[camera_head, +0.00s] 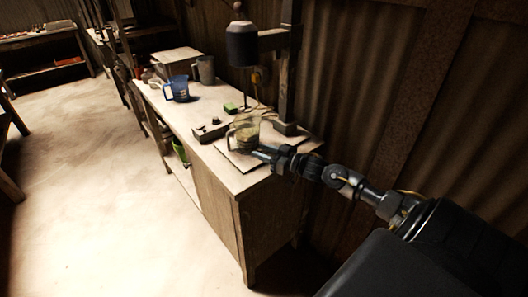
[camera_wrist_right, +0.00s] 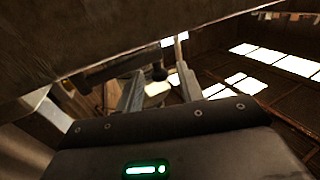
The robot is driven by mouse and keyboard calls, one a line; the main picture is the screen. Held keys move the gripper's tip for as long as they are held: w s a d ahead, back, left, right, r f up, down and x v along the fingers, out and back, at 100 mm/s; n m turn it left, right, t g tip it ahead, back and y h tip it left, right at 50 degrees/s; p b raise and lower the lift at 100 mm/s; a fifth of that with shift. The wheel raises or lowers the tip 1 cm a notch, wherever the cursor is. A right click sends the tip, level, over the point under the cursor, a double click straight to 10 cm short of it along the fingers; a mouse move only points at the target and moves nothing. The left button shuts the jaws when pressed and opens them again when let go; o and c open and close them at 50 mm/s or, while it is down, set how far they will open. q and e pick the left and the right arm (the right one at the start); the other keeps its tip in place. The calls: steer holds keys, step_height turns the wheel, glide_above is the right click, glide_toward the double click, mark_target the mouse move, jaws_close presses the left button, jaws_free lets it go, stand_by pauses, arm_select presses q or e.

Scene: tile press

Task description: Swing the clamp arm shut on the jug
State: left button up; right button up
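A clear jug (camera_head: 246,128) with yellowish contents stands on a pale board (camera_head: 237,162) at the near end of the bench. Behind it rises a dark post (camera_head: 288,62) with a side arm (camera_head: 271,40), and a black cylindrical head (camera_head: 241,45) hangs above the jug. I cannot tell which part is the clamp arm. My right gripper (camera_head: 262,154) is low beside the jug, at its near right; I cannot tell whether it touches. In the right wrist view its two fingers (camera_wrist_right: 160,88) stand apart with nothing visibly gripped. My left gripper is out of view.
On the bench (camera_head: 200,110) are a dark box (camera_head: 210,131), a small green item (camera_head: 230,108), a blue jug (camera_head: 177,88) and a grey jug (camera_head: 205,70). A corrugated wall (camera_head: 345,90) closes the right side. The floor (camera_head: 100,190) to the left is clear.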

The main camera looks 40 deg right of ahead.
jaws_close()
steer(key=h+p, duration=0.1)
steer(key=w+m+h+p, duration=0.1)
steer(key=shift+a+r+m+t+p, duration=0.1)
steer(key=shift+r+m+t+p, duration=0.2)
steer(key=shift+r+p, duration=0.05)
steer(key=shift+w+f+m+h+p, duration=0.3)
steer(key=shift+w+m+h+p, duration=0.15)
steer(key=shift+h, duration=0.45)
steer(key=shift+s, duration=0.1)
jaws_free()
steer(key=s+d+b, duration=0.1)
steer(key=s, duration=0.9)
steer(key=shift+s+d+b, duration=0.35)
steer(key=shift+s+b, duration=0.05)
